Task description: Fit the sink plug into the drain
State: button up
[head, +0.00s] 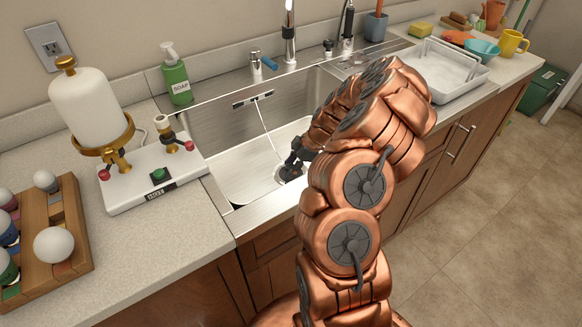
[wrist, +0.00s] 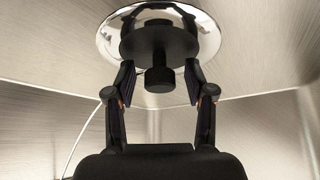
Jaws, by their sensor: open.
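The black sink plug (wrist: 158,45), a disc with a knob, lies over the shiny drain ring (wrist: 112,38) in the wrist view. The disc sits inside the ring's outline; how deep it sits cannot be told. My gripper (wrist: 159,82) is open, with one finger on each side of the knob and visible gaps between. In the head view my gripper (head: 292,166) is down in the steel sink (head: 245,180) at the drain (head: 281,176). The plug is too small and covered to make out there.
A thin pale cord (head: 264,125) runs from the sink's back wall toward the drain. The sink walls stand close around my gripper. A faucet (head: 289,35), soap bottle (head: 175,75) and white dispenser (head: 88,105) stand around it. A dish tray (head: 447,72) is at right.

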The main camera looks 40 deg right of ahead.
jog(key=shift+r+p, duration=0.25)
jog(key=shift+p, duration=0.1)
jog(key=shift+d+r, duration=0.2)
jog(key=b+v, duration=0.2)
jog(key=v, duration=0.9)
jog(key=shift+s, duration=0.15)
jog(key=shift+r, duration=0.15)
